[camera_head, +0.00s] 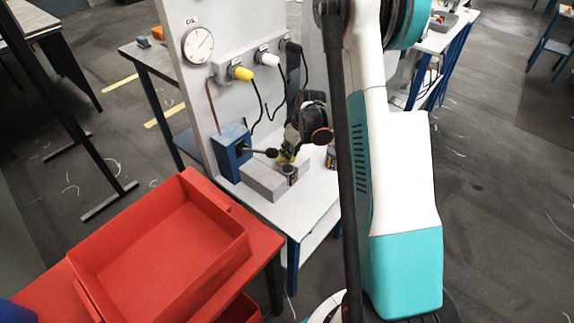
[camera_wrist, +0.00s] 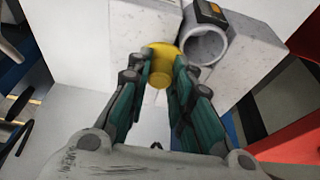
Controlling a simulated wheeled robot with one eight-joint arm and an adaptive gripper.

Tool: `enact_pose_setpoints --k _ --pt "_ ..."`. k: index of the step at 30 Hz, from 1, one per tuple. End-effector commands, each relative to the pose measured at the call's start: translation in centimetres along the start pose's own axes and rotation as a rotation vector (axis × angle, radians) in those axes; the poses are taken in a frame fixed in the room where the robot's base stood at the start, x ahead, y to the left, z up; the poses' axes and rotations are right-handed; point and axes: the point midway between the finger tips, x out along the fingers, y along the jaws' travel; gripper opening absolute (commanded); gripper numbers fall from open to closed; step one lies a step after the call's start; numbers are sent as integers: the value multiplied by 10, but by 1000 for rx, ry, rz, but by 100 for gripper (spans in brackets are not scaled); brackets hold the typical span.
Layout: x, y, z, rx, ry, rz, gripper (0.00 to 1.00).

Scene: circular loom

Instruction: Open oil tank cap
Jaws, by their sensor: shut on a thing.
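A small yellow cap (camera_wrist: 163,67) sits between the fingertips of my gripper (camera_wrist: 163,60) in the wrist view, and the fingers are shut on it. In the head view my gripper (camera_head: 287,151) is over the small table, with a bit of the yellow cap (camera_head: 283,158) showing below it. A grey round neck with an open mouth (camera_wrist: 208,44) and a black-and-orange label is just right of the cap in the wrist view. The cap looks beside this mouth, not over it. I cannot tell whether they touch. What lies under the cap is hidden.
The neck stands by a pale grey block (camera_head: 262,180) on the white table (camera_head: 290,213). A blue box (camera_head: 231,150) with a black knobbed lever is left of my gripper. A panel behind carries an OIL gauge (camera_head: 198,45) and cables. A red tray (camera_head: 160,250) is in front.

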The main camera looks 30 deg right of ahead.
Motion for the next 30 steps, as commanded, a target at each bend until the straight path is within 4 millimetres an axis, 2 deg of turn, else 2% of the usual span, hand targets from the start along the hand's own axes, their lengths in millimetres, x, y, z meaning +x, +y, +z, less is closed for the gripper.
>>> enact_pose_setpoints --k 1,3,11,19,25,26,29,30 --pt "5 4 -8 1 9 5 0" --pt "6 5 -12 2 9 5 0" --pt "6 5 -13 2 9 5 0" --pt "10 2 -28 -1 9 4 0" --pt "11 2 -29 1 9 5 0" --pt "11 2 -29 1 9 5 25" --pt "11 2 -28 1 9 5 47" --pt "11 2 -28 1 8 5 47"
